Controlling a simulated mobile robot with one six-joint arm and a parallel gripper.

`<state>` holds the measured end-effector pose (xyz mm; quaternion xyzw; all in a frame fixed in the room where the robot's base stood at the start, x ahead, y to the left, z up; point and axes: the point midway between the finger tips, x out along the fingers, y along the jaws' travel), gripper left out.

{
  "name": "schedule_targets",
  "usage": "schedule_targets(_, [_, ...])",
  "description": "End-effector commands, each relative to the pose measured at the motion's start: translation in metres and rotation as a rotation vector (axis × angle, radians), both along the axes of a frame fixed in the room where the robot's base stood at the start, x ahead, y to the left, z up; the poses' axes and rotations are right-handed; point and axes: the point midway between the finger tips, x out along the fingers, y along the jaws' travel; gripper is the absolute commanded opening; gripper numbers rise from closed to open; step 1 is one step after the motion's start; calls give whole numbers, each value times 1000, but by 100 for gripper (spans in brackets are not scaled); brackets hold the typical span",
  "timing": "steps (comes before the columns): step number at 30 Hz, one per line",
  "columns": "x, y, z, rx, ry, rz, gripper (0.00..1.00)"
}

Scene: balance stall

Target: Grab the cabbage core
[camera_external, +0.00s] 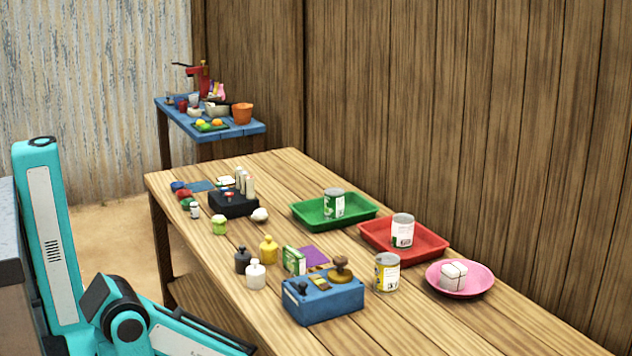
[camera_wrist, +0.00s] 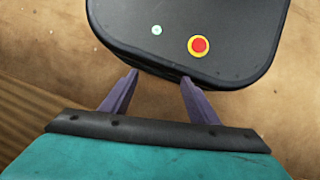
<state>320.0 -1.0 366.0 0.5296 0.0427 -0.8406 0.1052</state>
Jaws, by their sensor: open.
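I cannot pick out the cabbage core for sure. In the external view, a small pale green, roughly cylindrical thing (camera_external: 219,225) stands near the table's left edge. A small whitish rounded lump (camera_external: 260,215) lies to its right, by the black block. Either is too small to identify. My gripper (camera_wrist: 159,77) is open and empty in the wrist view, its two purple fingers spread over the ground beside a black housing with a red button. None of the table's objects show in the wrist view. In the external view my gripper is out of sight; only my turquoise arm links show.
The wooden table (camera_external: 540,325) holds a green tray (camera_external: 362,212) and a red tray (camera_external: 432,257) with cans, a pink plate (camera_external: 440,279) with a white block, a blue box (camera_external: 325,304), and small weights. A blue side table (camera_external: 255,129) stands behind.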

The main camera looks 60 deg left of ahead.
Motion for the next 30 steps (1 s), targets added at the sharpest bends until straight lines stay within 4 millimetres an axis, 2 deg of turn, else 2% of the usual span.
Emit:
schedule_targets(8, [35,9,15,-64,-38,374,55])
schedule_targets(17, [78,32,38,-146,-67,777,55])
schedule_targets(23, [107,57,57,-209,-81,1040,55])
schedule_targets(30, [138,100,84,-299,-94,1349,55])
